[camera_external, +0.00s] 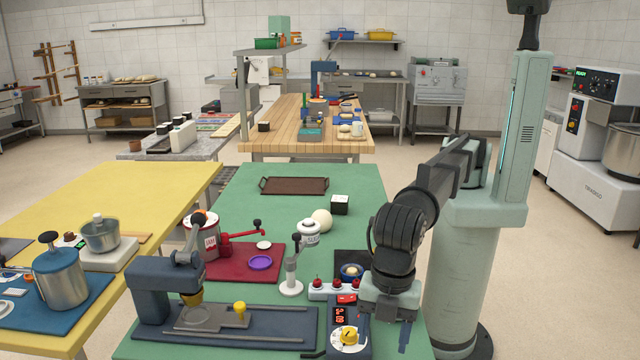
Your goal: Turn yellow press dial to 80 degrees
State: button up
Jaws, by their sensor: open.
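The yellow press dial (348,336) sits on a white disc on the front of a dark blue control box (362,341), near the front edge of the green table. Above the dial is a small red-lit display (340,315), too small to read surely, and a red switch (347,298). My gripper (388,326) is open and empty, pointing down just right of the box. One dark finger shows at its right; the other is hard to make out. It appears apart from the dial, and the dial's exact angle cannot be read.
A dark blue press (160,291) on a long base plate stands left of the control box. A white post stand (291,288) and a white block with red knobs (331,291) stand close behind the box. The green table (237,193) has clear room farther back.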

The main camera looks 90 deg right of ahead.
aim_at(349, 331)
jog(key=w+d+r+n, duration=0.3)
jog(key=w+d+r, duration=0.3)
jog(key=r, duration=0.3)
jog(key=shift+h, duration=0.3)
jog(key=f, duration=1.3)
jog(key=shift+s+d+f, duration=0.1)
jog(key=shift+s+f, duration=0.1)
jog(key=shift+s, duration=0.1)
jog(key=shift+c, duration=0.2)
jog(key=c, duration=1)
